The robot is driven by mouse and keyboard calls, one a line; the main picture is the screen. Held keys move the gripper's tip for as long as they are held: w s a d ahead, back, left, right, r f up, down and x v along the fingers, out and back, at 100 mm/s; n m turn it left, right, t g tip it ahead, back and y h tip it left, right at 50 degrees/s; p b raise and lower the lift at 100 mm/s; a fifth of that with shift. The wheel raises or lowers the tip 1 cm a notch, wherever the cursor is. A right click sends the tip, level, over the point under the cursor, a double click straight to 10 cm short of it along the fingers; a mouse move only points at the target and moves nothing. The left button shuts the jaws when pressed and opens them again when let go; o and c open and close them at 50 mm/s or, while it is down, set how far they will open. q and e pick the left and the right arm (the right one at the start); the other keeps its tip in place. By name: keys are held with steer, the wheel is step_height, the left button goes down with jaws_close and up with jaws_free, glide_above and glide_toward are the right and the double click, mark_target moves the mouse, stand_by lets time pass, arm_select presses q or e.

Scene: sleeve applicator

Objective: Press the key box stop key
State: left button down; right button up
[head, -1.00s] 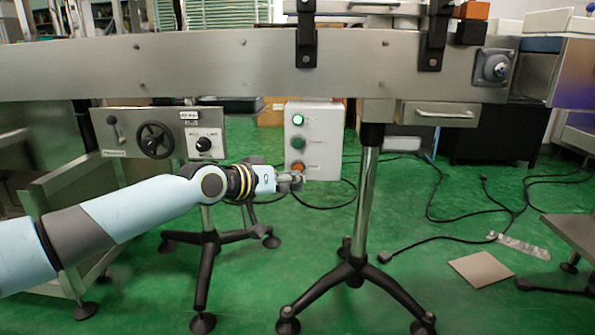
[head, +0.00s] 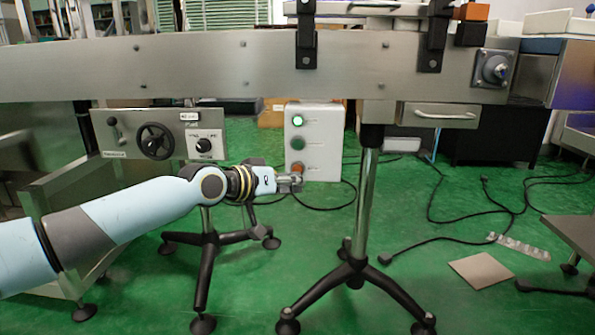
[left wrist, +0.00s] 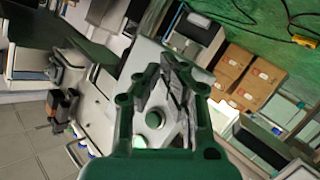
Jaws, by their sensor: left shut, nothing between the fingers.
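The key box (head: 324,140) is a pale grey box hanging below the steel conveyor. It has a lit green key (head: 298,120) at the top, a darker green key (head: 298,143) in the middle and a dull orange-red stop key (head: 297,167) at the bottom. My left gripper (head: 296,181) is shut and empty at the lower front of the box, its tips over the lower part of the stop key. I cannot tell whether they touch it. In the left wrist view the gripper fingers (left wrist: 178,85) hide the stop key, and a green key (left wrist: 153,119) shows beside them.
A panel with a black handwheel (head: 154,140) and a rotary knob (head: 203,146) is left of the box. The conveyor (head: 200,65) runs above. A tripod leg (head: 365,200) stands to the right. Cables lie on the green floor.

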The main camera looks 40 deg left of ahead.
arm_select(q)
steer(key=shift+w, duration=0.1)
steer(key=shift+w+a, duration=0.2)
steer(key=shift+w, duration=0.05)
steer(key=shift+w+a+b, duration=0.2)
steer(key=shift+w+b, duration=0.15)
steer(key=shift+b, duration=0.2)
stand_by(0.6)
stand_by(0.3)
steer(key=shift+s+d+p, duration=0.45)
steer(key=shift+s+p, duration=0.15)
steer(key=shift+s, duration=0.1)
steer(key=shift+s, duration=0.1)
